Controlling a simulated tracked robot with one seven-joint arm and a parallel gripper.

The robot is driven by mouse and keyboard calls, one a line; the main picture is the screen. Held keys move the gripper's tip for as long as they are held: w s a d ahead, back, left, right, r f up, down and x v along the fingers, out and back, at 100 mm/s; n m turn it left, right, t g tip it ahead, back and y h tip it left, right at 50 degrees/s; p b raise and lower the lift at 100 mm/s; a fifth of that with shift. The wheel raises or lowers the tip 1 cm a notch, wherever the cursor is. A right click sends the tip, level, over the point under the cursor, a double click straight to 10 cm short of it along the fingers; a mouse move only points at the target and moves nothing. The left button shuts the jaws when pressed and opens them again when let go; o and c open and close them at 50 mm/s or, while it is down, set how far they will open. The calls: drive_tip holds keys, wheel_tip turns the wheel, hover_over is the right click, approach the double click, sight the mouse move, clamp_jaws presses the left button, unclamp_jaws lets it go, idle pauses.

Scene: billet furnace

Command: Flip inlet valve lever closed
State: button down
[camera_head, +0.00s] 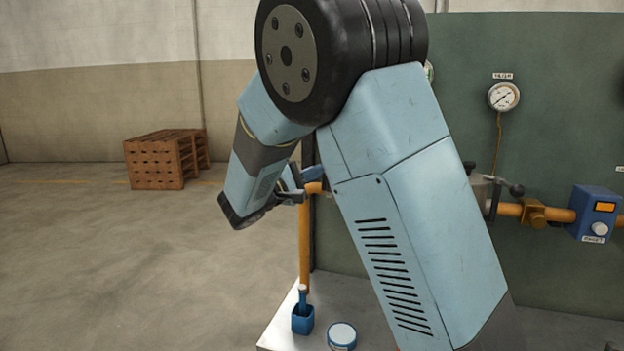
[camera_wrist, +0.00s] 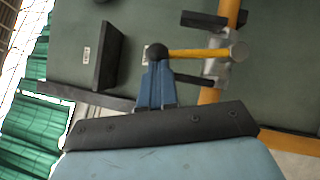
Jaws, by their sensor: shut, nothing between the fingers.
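In the wrist view, the valve lever (camera_wrist: 198,53) is a yellow bar. It has a black ball knob (camera_wrist: 157,52) on its left end and meets a metal valve body (camera_wrist: 222,66) on an orange pipe (camera_wrist: 234,14) at its right end. My gripper (camera_wrist: 155,68) has blue fingers, shut close together and empty. The fingertips are right at the knob, partly overlapping it in the picture; I cannot tell whether they touch it. In the head view my arm hides most of the valve, and the lever cannot be made out.
A green panel (camera_head: 555,80) carries a gauge (camera_head: 503,97) and a blue box with a dial (camera_head: 595,213). Wooden pallets (camera_head: 155,162) are far left; the floor between is clear.

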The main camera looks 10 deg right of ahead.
drive_tip(key=shift+s+d+r+m+g+y, duration=0.25)
drive_tip(key=shift+d+m, duration=0.15)
drive_tip(key=shift+m, duration=0.1)
drive_tip(key=shift+s+d+r+m+g+y, duration=0.15)
drive_tip(key=shift+d+r+m+g, duration=0.1)
drive_tip(key=shift+d+m, duration=0.2)
drive_tip(key=shift+w+a+f, duration=0.1)
drive_tip(key=w+a+v, duration=0.1)
drive_tip(key=w+v, duration=0.1)
drive_tip(key=v, duration=1.1)
drive_tip(key=shift+w+f, duration=0.15)
drive_tip(key=shift+f, duration=0.25)
